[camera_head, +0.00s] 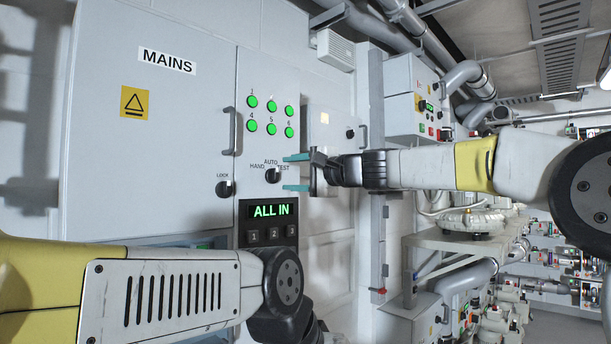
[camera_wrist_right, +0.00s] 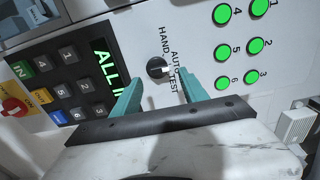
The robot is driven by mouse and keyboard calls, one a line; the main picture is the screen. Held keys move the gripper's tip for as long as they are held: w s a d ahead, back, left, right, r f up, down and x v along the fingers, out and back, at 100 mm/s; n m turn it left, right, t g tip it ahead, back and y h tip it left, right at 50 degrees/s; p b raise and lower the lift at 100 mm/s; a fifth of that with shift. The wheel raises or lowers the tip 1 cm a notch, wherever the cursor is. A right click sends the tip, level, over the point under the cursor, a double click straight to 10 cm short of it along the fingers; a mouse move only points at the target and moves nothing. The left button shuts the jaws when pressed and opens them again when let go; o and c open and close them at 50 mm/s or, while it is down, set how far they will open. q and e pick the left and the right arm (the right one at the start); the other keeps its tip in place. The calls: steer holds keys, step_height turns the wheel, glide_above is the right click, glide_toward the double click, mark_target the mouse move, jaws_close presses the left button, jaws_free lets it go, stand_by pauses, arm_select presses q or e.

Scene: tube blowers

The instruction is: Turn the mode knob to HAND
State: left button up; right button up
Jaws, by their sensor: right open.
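The mode knob (camera_head: 272,176) is a small black knob on the grey cabinet front, with HAND, AUTO and TEST printed around it. In the right wrist view the knob (camera_wrist_right: 157,68) has a pale mark that seems to point toward AUTO. My right gripper (camera_head: 290,173) is open, its two teal fingers above and below the knob's height, just right of it. In the wrist view the gripper (camera_wrist_right: 162,80) has its fingertips on either side of the knob, with a gap to each. Contact is not visible. My left arm crosses the lower left; its fingers are out of sight.
Green lamps (camera_head: 270,115) sit above the knob and the ALL IN display (camera_head: 270,211) with number buttons below. A LOCK knob (camera_head: 224,188) and a door handle (camera_head: 232,131) are to the left. The wrist view also shows a red knob (camera_wrist_right: 14,106).

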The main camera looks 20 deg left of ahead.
mark_target(277, 174)
steer(key=shift+x, duration=2.15)
